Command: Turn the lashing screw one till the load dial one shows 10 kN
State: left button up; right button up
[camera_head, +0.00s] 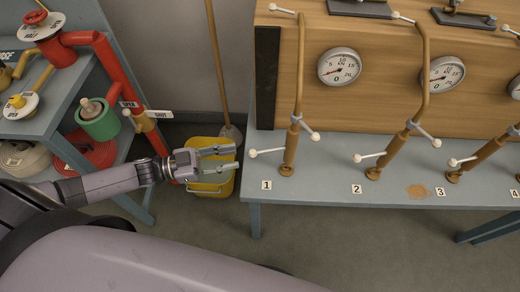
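Lashing screw one (291,148) is a brown-orange turnbuckle standing at label 1 on the blue-grey bench, with white-knobbed bars sticking out to its left and right. A bent rod runs up from it to the wooden crate. Load dial one (339,67) is a round white gauge on the crate, just right of that rod. Its red needle points to the lower left, nearer the 0 mark than the 10; the exact reading is too small to tell. My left gripper (236,157) is open and empty, left of the screw and above the yellow bucket. My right gripper is out of view.
Two more lashing screws (395,153) (485,159) stand at right, with another dial (443,74) behind. A yellow bucket (213,185) with a mop is on the floor. At left is a shelf (45,122) with red pipe fittings. The bench front (320,194) is mostly clear.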

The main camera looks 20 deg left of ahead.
aim_at(251, 154)
pick_arm(q)
jog(key=x, duration=0.9)
jog(key=shift+p, duration=0.4)
jog(key=shift+c, duration=0.4)
grip_shut()
jog(key=shift+w, duration=0.1)
